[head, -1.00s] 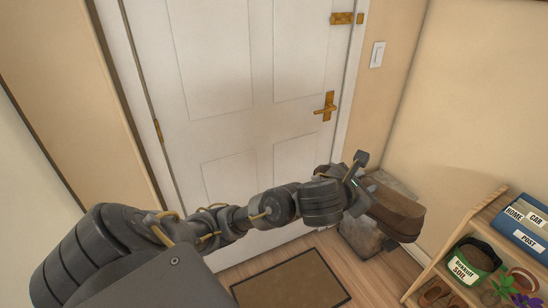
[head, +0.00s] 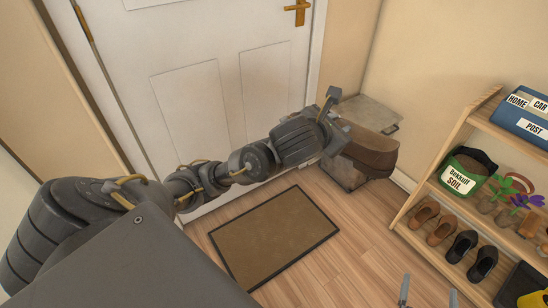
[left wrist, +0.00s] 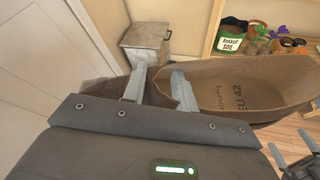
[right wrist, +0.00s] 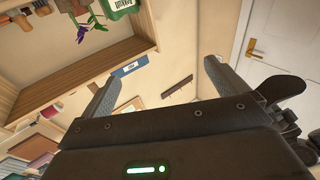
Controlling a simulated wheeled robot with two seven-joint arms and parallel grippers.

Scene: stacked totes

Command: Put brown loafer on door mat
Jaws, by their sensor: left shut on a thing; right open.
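The brown loafer (head: 368,150) hangs in the air in front of the metal box. My left gripper (head: 338,137) is shut on it. In the left wrist view, the fingers (left wrist: 160,88) clamp the wall of the loafer (left wrist: 235,85), and "EU 42" shows on its insole. The door mat (head: 272,238), brown with a dark border, lies bare on the floor in front of the door, below and left of the loafer. My right gripper (head: 429,287) is open and empty at the bottom edge; its spread fingers show in the right wrist view (right wrist: 165,85).
A metal box (head: 365,111) stands in the corner behind the loafer. A wooden shelf (head: 408,212) at the right holds a blue box (head: 530,125), a soil bag (head: 462,175), plants and several shoes. The white door (head: 190,110) is closed. Floor between mat and shelf is clear.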

